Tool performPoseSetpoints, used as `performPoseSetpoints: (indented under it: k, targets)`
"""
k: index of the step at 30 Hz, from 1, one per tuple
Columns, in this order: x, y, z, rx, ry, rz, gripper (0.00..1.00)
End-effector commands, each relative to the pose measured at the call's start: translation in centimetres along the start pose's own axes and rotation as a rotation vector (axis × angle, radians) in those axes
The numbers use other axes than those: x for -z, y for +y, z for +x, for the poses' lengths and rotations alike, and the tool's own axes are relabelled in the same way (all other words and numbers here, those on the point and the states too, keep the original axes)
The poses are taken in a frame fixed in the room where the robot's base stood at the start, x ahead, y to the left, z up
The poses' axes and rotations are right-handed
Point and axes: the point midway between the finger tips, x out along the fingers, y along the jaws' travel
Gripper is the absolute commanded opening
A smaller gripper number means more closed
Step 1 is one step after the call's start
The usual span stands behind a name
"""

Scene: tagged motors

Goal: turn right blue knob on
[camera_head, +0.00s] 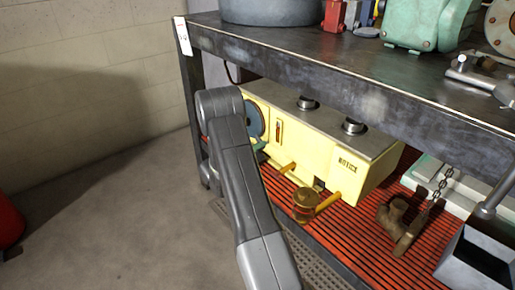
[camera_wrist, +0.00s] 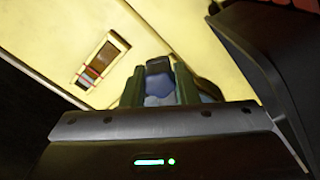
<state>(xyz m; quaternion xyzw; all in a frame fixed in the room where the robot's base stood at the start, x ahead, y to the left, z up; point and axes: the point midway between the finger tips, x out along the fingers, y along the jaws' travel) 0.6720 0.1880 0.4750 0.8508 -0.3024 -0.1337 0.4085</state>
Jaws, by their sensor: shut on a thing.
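A yellow box (camera_head: 310,145) stands on the lower shelf. In the wrist view its yellow face (camera_wrist: 200,40) fills the upper part. My gripper (camera_wrist: 159,78) is at this face, with its two dark fingers on either side of a blue knob (camera_wrist: 158,88). The fingers are shut on the knob, which is partly hidden by them and the gripper body. In the head view my arm hides the gripper and part of the box front; a round blue-green part (camera_head: 255,120) shows beside the arm. I cannot tell the knob's turn angle.
A small panel with a red strip (camera_wrist: 98,62) is on the box face left of my gripper. The metal tabletop (camera_head: 300,65) overhangs the box. A rusty fitting with a chain (camera_head: 398,222) lies right.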

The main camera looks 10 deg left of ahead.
Motion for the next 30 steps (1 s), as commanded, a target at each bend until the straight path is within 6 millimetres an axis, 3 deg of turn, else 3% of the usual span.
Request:
performPoseSetpoints:
  k: [7, 8, 11, 22, 26, 30]
  targets:
    - [-0.1, -0.1, -0.1, 0.001, -0.001, -0.003, 0.04]
    - [-0.1, -0.1, -0.1, 0.001, -0.001, -0.003, 0.31]
    - [-0.1, -0.1, -0.1, 0.001, -0.001, -0.003, 0.48]
    - [0.0, 0.0, -0.6, 0.001, 0.001, -0.003, 0.48]
    - [0.2, 0.1, -2.5, 0.004, 0.002, -0.003, 0.48]
    - [0.3, 0.1, -5.8, 0.005, 0.004, -0.004, 0.48]
